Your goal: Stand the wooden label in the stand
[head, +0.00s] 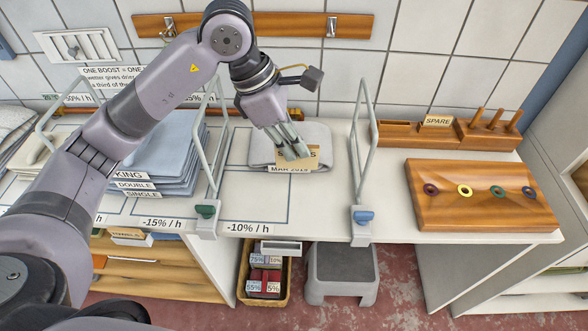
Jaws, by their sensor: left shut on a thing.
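My left gripper (293,152) reaches down over the counter and is shut on a tan wooden label (313,157). Its fingers cover most of the label's writing; an "S" shows at its right end. A pale strip reading "MAR 2019" (289,169) shows just below the label; I cannot tell whether it belongs to the label or to something under it. My right gripper is not in view.
Metal frames (363,140) with blue and green clamps rise either side of this bay. Folded blue linen (170,150) is stacked left. A wooden board with coloured rings (480,205) and a pegged rack with a "SPARE" tag (437,121) are right. A stool (342,265) stands below.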

